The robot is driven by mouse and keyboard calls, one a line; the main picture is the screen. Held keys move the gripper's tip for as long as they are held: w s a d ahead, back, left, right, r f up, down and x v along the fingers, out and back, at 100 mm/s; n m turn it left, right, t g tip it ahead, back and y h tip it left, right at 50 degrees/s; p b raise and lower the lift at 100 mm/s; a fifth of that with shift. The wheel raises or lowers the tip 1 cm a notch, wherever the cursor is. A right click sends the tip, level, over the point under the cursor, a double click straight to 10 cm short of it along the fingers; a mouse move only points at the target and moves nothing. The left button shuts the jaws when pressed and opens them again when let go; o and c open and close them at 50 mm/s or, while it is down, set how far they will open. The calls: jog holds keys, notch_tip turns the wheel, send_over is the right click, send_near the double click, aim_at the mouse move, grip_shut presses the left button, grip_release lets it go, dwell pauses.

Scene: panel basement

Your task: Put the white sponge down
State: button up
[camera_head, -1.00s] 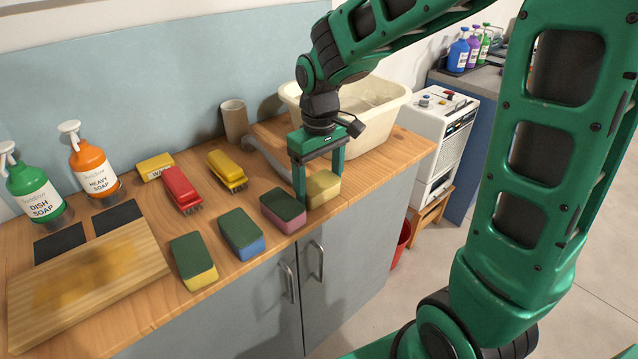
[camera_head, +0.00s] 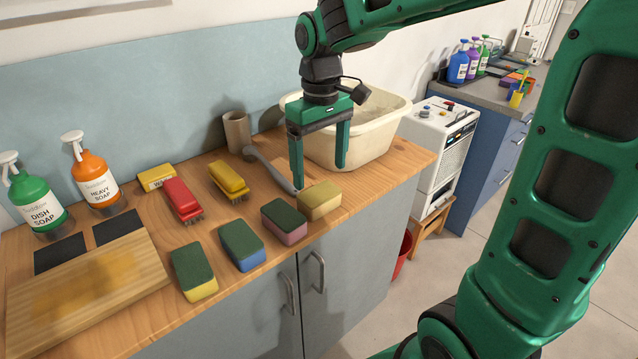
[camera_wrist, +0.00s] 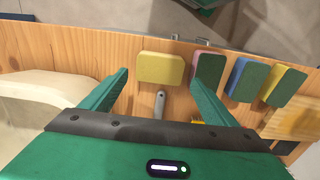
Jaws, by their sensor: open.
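The white sponge, which looks pale cream-yellow (camera_head: 319,199), lies on the wooden counter at the right end of a row of sponges. My gripper (camera_head: 319,178) is open and empty, raised above and slightly behind it. In the wrist view the sponge (camera_wrist: 160,68) shows whole, beyond and between the two spread fingers, with no finger touching it. A pink sponge with a dark green top (camera_head: 284,221) lies just to its left in the head view.
Blue-green (camera_head: 242,245) and yellow-green (camera_head: 194,272) sponges continue the row leftward. A cream basin (camera_head: 375,155) stands behind right of my gripper. A grey-handled tool (camera_head: 270,167), red brush (camera_head: 182,199) and yellow brush (camera_head: 229,180) lie behind. The counter's front edge is close to the sponges.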

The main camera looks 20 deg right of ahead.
aim_at(321, 193)
jog(key=shift+d+r, duration=0.1)
jog(key=shift+r, duration=1.75)
jog(key=s+d+f+m, duration=0.4)
jog(key=s+d, duration=0.4)
jog(key=s, duration=0.3)
jog(key=s+d+f+m, duration=0.4)
jog(key=s+d+m, duration=0.2)
jog(key=s+d, duration=0.3)
jog(key=s, duration=0.3)
jog(key=shift+s+d+f, duration=0.15)
jog(key=shift+d+f, duration=0.05)
jog(key=shift+f, duration=0.1)
jog(key=shift+w+f, duration=0.25)
jog(key=shift+w, duration=0.35)
